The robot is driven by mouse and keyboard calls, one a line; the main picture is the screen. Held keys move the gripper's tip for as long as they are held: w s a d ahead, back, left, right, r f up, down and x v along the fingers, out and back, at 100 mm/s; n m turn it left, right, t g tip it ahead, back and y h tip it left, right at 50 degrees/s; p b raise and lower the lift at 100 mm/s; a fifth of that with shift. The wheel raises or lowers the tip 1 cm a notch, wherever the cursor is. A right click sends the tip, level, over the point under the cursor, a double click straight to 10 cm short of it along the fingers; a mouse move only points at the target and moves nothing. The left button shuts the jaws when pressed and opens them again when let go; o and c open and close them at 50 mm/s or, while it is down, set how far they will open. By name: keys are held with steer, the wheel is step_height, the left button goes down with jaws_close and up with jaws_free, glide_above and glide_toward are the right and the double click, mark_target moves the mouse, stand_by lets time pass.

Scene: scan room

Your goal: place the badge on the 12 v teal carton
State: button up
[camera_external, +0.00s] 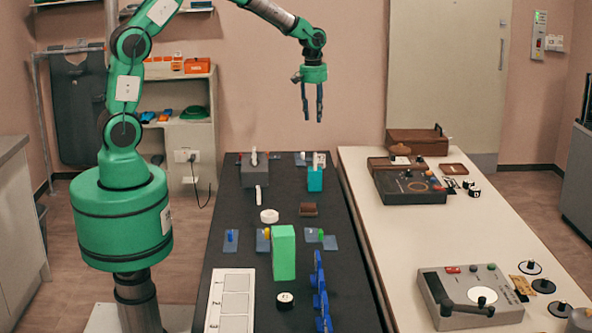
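No label is readable on the carton. I cannot pick out the badge for certain; small flat blue pieces (231,241) lie mid-table.
A tall bright green block (284,252), a blue upright rack (320,290) and a white panelled board (231,300) occupy the black table's front. A grey box (262,176) stands left of the carton. The white table (450,235) at right holds devices.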

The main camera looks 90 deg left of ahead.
steer(key=s+d+r+m+t, duration=0.1)
steer(key=s+d+r+m, duration=0.3)
steer(key=s+d+r, duration=0.4)
steer(key=s+d+r+m+t, duration=0.1)
steer(key=s+d+r+m, duration=0.4)
steer(key=d+r, duration=0.55)
steer(key=s+d+m+t, duration=0.1)
steer(key=s+d+m, duration=0.2)
steer(key=s+d, duration=0.3)
steer(key=s+d+m+t, duration=0.2)
steer(key=s+d+m, duration=0.2)
steer(key=s, duration=1.2)
steer(key=shift+s+d+r, duration=0.15)
steer(key=shift+d+r, duration=0.2)
steer(key=shift+d, duration=0.75)
steer(key=shift+f+b, duration=0.7)
